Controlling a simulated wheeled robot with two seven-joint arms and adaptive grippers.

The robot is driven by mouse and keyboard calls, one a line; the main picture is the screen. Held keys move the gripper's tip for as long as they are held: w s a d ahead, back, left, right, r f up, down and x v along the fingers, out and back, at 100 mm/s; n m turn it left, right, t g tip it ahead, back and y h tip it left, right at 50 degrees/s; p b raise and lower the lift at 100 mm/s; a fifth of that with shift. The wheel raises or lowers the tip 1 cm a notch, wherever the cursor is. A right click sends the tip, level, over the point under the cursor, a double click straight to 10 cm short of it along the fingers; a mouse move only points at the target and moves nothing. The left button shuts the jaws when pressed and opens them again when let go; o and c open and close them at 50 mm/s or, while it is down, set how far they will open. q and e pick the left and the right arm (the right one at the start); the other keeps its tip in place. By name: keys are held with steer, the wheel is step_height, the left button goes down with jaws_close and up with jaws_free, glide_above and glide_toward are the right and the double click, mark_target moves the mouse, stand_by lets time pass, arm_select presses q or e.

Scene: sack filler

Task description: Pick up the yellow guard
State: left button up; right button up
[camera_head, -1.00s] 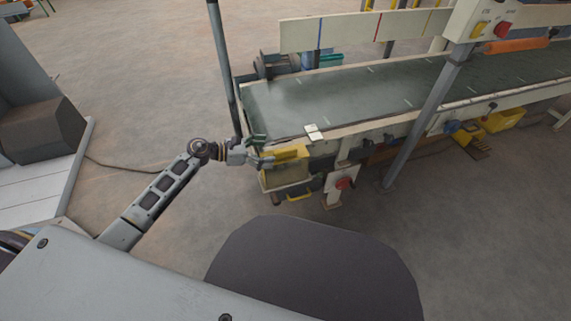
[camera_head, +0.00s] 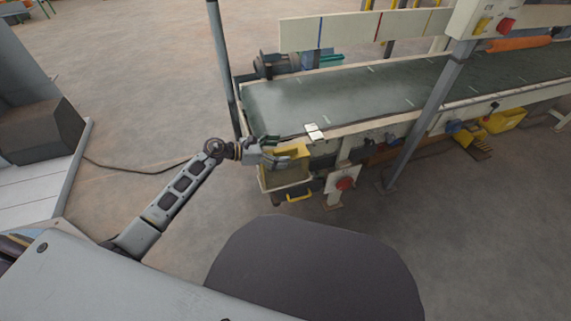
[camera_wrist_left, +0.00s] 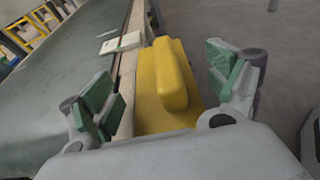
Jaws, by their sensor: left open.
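The yellow guard (camera_head: 296,150) sits at the near side of the conveyor's left end, just below the belt edge. In the left wrist view the yellow guard (camera_wrist_left: 163,88) has a raised rounded bar along its top and lies between my open fingers. My left gripper (camera_head: 280,153) is at the guard in the head view, partly covering it. In the left wrist view the left gripper (camera_wrist_left: 163,90) has its green-padded fingers apart, one on each side of the guard, with visible gaps. My right gripper is not in view.
The conveyor belt (camera_head: 330,95) runs to the right, with a pale card (camera_head: 314,131) on its near edge. A dark post (camera_head: 222,70) stands behind my left wrist. A grey post (camera_head: 430,110) and a red knob (camera_head: 345,183) are to the right. Floor in front is clear.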

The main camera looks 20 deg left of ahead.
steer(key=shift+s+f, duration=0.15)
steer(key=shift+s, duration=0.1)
arm_select(q)
steer(key=c, duration=1.6)
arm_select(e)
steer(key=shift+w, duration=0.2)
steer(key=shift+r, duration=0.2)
arm_select(q)
steer(key=shift+r, duration=0.15)
